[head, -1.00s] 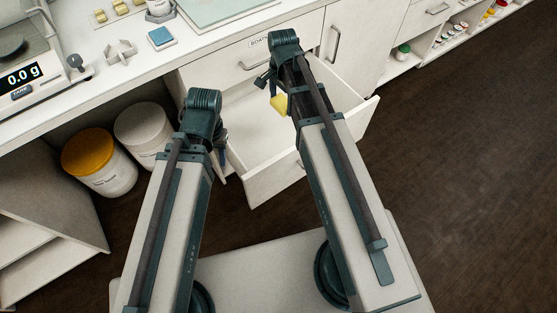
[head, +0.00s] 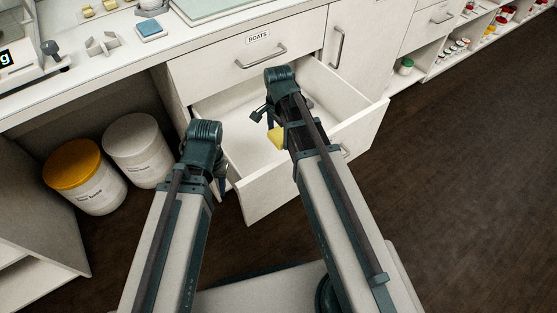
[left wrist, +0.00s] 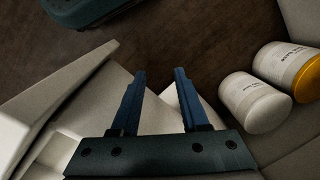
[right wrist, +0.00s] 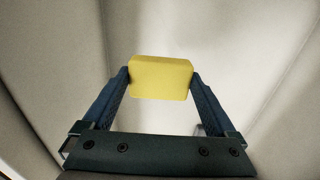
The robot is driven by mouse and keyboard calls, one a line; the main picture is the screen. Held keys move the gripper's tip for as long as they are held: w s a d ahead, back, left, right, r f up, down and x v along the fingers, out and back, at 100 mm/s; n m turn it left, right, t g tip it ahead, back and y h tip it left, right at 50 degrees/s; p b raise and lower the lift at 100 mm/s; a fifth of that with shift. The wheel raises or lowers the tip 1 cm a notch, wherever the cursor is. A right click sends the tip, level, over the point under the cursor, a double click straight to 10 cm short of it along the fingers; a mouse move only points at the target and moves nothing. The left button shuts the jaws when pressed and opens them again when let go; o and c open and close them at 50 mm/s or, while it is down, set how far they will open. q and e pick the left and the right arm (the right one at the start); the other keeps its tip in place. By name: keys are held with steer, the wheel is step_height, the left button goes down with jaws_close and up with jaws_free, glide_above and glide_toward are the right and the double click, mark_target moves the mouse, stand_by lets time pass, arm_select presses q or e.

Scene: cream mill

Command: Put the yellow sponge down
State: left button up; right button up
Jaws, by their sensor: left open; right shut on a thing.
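The yellow sponge (right wrist: 161,78) is gripped between the two fingers of my right gripper (right wrist: 160,80) in the right wrist view. In the head view the sponge (head: 277,138) shows beside the right arm, over the open drawer (head: 240,154). The drawer's pale inside fills the right wrist view behind the sponge. I cannot tell whether the sponge touches the drawer floor. My left gripper (left wrist: 160,98) is open and empty in the left wrist view. In the head view the left gripper (head: 222,180) is near the drawer's left side, partly hidden by its wrist.
A closed drawer labelled BOATS (head: 258,50) is above the open one. Two tubs, one yellow-lidded (head: 78,175) and one white (head: 137,150), stand under the counter at left. Dark floor at right is clear.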

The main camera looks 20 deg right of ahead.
steer(key=shift+f+b, duration=4.8)
steer(key=shift+f, duration=0.05)
steer(key=shift+f+b, duration=0.45)
steer(key=shift+b, duration=0.05)
steer(key=o, duration=0.8)
steer(key=shift+o, duration=0.2)
steer(key=shift+r, duration=0.1)
steer(key=p, duration=1.5)
glide_toward(277, 136)
step_height(277, 136, down, 6)
steer(key=shift+s+r, duration=0.1)
steer(key=shift+r, duration=0.15)
steer(key=shift+b, duration=0.3)
